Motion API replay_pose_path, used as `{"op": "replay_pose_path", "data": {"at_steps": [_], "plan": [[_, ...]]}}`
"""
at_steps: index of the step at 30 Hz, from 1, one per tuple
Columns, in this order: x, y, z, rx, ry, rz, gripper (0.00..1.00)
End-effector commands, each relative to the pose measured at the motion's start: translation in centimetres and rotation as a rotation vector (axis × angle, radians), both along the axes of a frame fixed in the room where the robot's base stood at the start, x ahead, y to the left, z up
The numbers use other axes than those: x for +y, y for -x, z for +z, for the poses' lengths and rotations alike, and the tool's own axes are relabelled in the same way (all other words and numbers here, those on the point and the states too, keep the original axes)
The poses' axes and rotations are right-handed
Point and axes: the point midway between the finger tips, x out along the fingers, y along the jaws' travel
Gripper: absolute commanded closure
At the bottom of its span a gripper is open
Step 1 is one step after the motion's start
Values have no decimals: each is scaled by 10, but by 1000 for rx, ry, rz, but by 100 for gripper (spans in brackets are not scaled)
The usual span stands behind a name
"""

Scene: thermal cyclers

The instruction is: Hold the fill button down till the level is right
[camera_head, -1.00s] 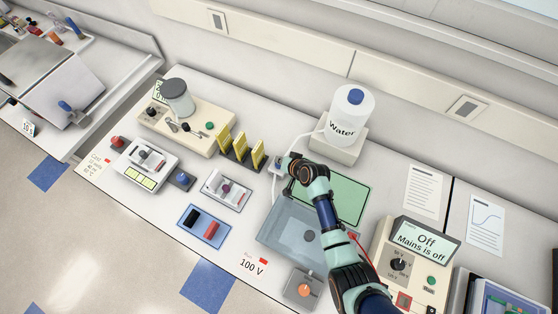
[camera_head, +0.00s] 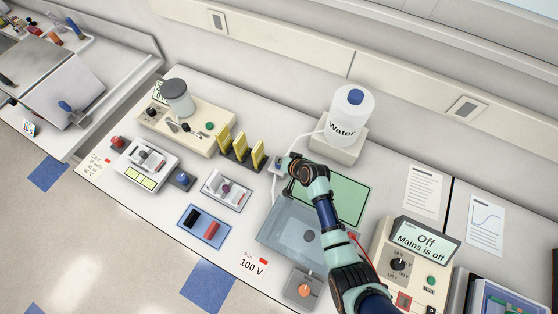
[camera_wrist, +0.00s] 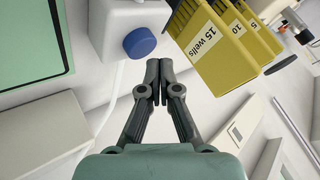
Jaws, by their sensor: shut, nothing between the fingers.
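My gripper (camera_wrist: 158,68) is shut and empty in the wrist view. Its fingertips are close to a round blue button (camera_wrist: 140,42) on a small white box (camera_wrist: 112,27); I cannot tell whether they touch it. In the head view the box (camera_head: 276,164) stands beside my gripper (camera_head: 285,163), with the button's face hidden. A clear, bluish tank (camera_head: 284,236) lies below my arm, which covers part of it. Its liquid level is too unclear to read. A white bottle marked "Water" (camera_head: 350,112) with a blue cap stands behind, and a pale hose (camera_head: 307,137) runs from it.
Yellow combs (camera_head: 240,152) in a dark rack stand just left of my gripper; in the wrist view they are marked in wells (camera_wrist: 203,38). A green plate (camera_head: 350,197) lies under my arm. A power supply (camera_head: 412,262) reading "Mains is off" stands at right.

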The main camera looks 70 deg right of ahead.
Motion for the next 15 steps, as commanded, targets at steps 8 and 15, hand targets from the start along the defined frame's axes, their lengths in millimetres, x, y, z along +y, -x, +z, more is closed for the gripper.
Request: {"op": "replay_pose_path", "data": {"at_steps": [8,15], "plan": [[0,0,-2,0,0,0,100],[0,0,-9,0,0,0,100]]}}
